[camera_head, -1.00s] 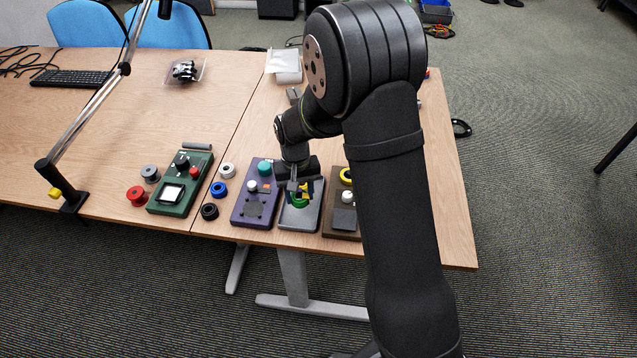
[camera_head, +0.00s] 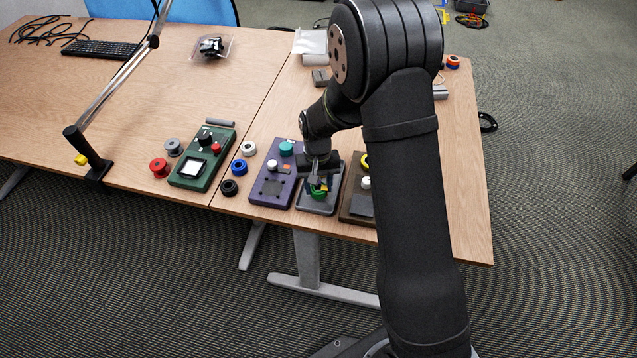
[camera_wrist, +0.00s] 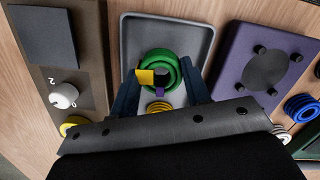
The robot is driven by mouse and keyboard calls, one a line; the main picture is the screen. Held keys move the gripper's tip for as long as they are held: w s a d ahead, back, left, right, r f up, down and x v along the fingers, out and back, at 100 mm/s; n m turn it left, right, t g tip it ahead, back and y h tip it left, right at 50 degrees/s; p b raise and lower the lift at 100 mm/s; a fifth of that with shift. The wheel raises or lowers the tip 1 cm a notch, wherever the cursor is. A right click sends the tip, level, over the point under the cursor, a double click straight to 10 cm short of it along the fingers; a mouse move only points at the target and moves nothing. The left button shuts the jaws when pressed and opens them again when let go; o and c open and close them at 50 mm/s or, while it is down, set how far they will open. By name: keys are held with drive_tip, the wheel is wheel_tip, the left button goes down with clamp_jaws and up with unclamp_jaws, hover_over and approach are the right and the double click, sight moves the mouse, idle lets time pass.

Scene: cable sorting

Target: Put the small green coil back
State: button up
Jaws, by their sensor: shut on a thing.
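A green coil (camera_wrist: 163,58) shows between the fingers of my gripper (camera_wrist: 160,84) in the wrist view, over a shallow grey tray (camera_wrist: 134,29). The gripper is shut on it. The coil has several green loops, and a yellow tab and a small purple piece show at its near side. In the head view the gripper (camera_head: 318,184) points down at the grey tray (camera_head: 308,205), with the green coil (camera_head: 318,196) at its tips. I cannot tell whether the coil touches the tray floor. A yellow coil (camera_wrist: 158,107) lies closer to the wrist, partly hidden.
A purple panel (camera_head: 272,186) stands left of the tray, and a brown panel (camera_head: 351,205) stands right, partly hidden by my arm. A green panel (camera_head: 201,166) and several spools stand further left. The table's front edge is close to the tray.

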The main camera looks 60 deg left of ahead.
drive_tip(key=shift+f, duration=0.2)
drive_tip(key=shift+f, duration=0.6)
drive_tip(key=o, duration=1.3)
drive_tip(key=shift+r, duration=0.15)
drive_tip(key=shift+c, duration=0.4)
drive_tip(key=shift+o, duration=0.9)
drive_tip(key=shift+r, duration=3.4)
